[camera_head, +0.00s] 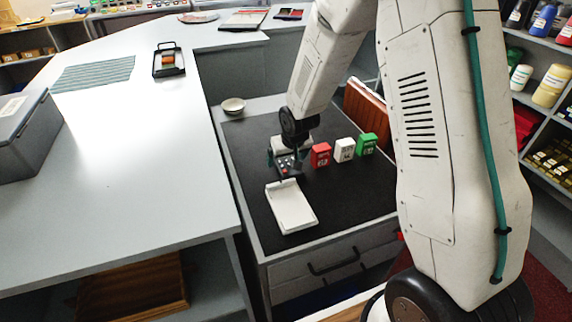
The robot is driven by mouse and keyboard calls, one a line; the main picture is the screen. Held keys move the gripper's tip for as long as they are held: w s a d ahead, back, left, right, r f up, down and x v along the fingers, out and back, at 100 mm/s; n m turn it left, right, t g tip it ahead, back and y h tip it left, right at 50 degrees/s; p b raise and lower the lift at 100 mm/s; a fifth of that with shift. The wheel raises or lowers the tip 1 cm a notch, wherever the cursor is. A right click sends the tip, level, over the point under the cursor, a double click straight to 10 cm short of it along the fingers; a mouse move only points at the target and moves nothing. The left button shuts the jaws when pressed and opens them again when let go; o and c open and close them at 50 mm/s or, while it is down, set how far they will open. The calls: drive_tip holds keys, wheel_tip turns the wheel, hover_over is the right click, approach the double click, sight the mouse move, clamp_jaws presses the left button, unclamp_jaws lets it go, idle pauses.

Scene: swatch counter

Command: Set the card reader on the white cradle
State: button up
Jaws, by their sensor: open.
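The white cradle (291,207) lies on the black mat of the lower counter, its near end toward the drawers. The card reader (286,166), small and dark with a keypad, is just behind the cradle's far end. My gripper (285,160) is over the card reader, pointing down. The jaws are open and close around or beside the reader; the fingertips are small here, and I cannot tell whether they touch it. Part of the reader is hidden by my gripper.
A red box (320,155), a white box (344,150) and a green box (366,144) stand right of my gripper. A small bowl (233,105) sits at the back left. The higher grey counter (150,150) rises on the left. The black mat (345,195) is clear right of the cradle.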

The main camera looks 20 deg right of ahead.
drive_tip(key=shift+w+f, duration=0.2)
drive_tip(key=shift+f, duration=0.3)
drive_tip(key=c, duration=1.4)
drive_tip(key=shift+o, duration=0.2)
drive_tip(key=shift+r, duration=0.1)
